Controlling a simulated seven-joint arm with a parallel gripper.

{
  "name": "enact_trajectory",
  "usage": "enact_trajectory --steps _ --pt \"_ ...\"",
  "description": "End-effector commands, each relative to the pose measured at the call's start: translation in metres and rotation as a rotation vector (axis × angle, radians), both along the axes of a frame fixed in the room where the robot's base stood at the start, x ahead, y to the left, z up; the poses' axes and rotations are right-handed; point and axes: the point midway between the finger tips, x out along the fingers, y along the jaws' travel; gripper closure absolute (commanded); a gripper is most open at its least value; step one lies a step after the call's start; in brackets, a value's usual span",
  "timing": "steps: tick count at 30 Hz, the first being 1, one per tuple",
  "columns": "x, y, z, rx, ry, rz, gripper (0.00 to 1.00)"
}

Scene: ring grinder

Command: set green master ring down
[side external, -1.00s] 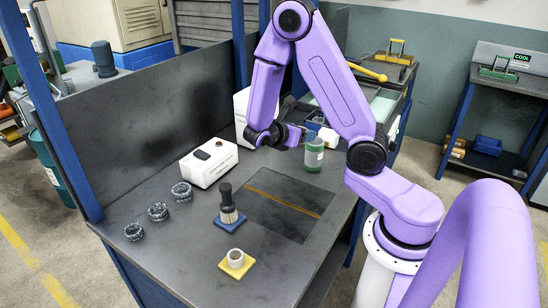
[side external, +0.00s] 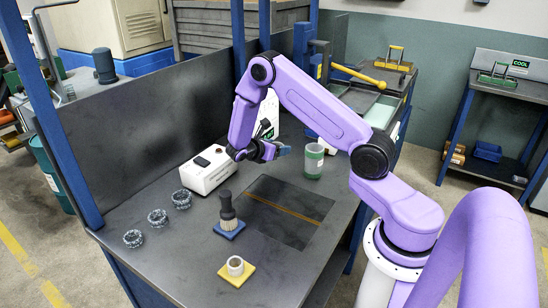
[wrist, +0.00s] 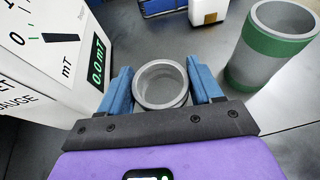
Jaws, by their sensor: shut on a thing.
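My gripper (wrist: 162,84) is shut on a grey metal ring (wrist: 164,103), which sits between its two blue fingers in the wrist view. The ring's open top faces the camera; I see no clear green on it. In the side view my gripper (side external: 282,150) is over the back part of the bench, left of the green-banded cup (side external: 314,163), and the ring is too small to make out. The ring's underside is hidden, so I cannot tell whether it touches the bench. A second pale ring (side external: 235,265) sits on a yellow pad (side external: 247,281) at the front.
The white gauge (wrist: 45,75) stands close at left, its display reading 0.0 mT. The green-banded cup (wrist: 270,50) stands close at right. A white box (side external: 208,170), a brush (side external: 228,210) on a blue pad and several dark rings (side external: 157,217) are on the bench. The dark mat (side external: 285,212) is clear.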

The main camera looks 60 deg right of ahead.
Motion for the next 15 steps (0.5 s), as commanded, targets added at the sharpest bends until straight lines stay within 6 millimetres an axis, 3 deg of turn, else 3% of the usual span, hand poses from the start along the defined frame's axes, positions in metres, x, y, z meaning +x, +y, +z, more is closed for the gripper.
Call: enact_trajectory --steps 8,15 --pt "0.012 -0.007 -0.016 -0.001 0.0 0.0 0.72" --pt "0.012 -0.006 -0.043 -0.001 0.001 0.0 0.72"
